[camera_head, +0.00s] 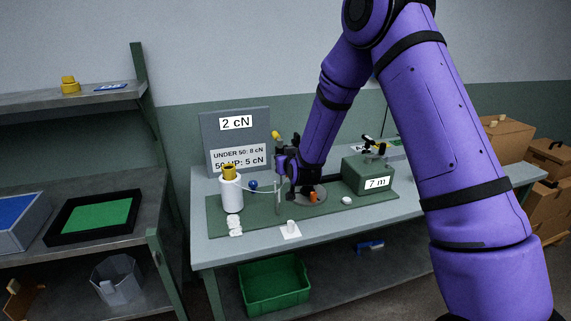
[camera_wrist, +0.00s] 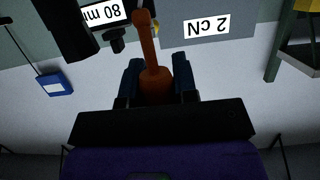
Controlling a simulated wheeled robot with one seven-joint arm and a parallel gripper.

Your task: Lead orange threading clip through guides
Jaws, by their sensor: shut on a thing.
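The orange threading clip (camera_head: 313,196) shows as a small orange patch just below my gripper (camera_head: 302,189), over a round grey disc (camera_head: 310,198) on the green board. In the wrist view the orange clip (camera_wrist: 152,75) sits between the two dark blue fingers of my gripper (camera_wrist: 156,78), shut on it, and its narrow end points away from the palm. A pale thread (camera_head: 261,191) runs from the white bobbin with a yellow top (camera_head: 232,193) towards the gripper. A blue ball (camera_head: 253,185) and an upright clear guide (camera_head: 278,194) stand beside the thread. My arm hides part of the board.
A green box labelled 7 m (camera_head: 368,175) stands right of the gripper. A sign board reading 2 cN (camera_head: 237,143) stands behind the bobbin. A small white cylinder (camera_head: 290,227) and a white round piece (camera_head: 347,201) are at the front. A green crate (camera_head: 274,286) is below the table.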

